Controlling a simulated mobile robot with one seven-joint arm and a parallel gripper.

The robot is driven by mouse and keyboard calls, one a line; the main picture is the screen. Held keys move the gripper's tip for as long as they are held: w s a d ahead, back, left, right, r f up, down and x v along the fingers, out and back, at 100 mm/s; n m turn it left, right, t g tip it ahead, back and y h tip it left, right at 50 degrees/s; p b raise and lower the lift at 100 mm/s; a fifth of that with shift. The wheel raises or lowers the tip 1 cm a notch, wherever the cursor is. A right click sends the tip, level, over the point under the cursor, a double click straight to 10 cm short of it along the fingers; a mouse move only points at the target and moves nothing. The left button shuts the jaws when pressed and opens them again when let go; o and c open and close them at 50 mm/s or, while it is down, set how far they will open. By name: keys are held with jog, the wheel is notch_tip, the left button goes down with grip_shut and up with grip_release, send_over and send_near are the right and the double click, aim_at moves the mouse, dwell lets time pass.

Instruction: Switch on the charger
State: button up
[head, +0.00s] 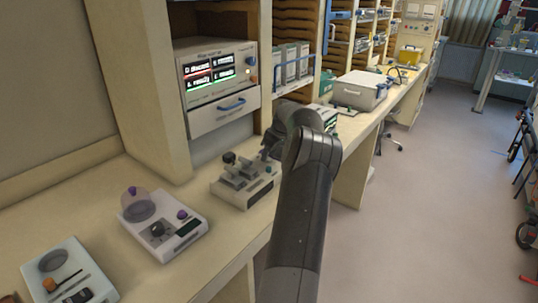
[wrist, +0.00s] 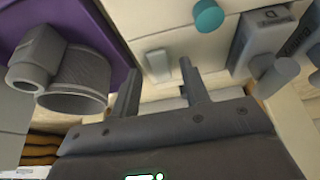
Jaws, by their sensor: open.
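My gripper (wrist: 159,68) is open in the wrist view, its two dark fingers apart with nothing between them. A small pale block, perhaps a switch (wrist: 158,62), shows beyond and between the fingertips on a cream surface; I cannot tell how far off it is or which way it is set. A teal round knob (wrist: 208,16) is above it to the right. In the head view, a cream unit with lit displays (head: 217,75) stands in the shelving. No label that I can read says which unit is the charger. My arm hides most of the gripper there.
A cream device with a dark knob (head: 243,183) stands on the counter just left of my arm. A device with a clear dome (head: 163,222) and a tray-like device (head: 68,275) are nearer. Grey blocks (wrist: 262,35) are at right in the wrist view. Floor at right is open.

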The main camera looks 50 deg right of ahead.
jog(key=shift+w+f, duration=0.1)
jog(key=shift+f, duration=0.15)
grip_shut()
dwell(0.3)
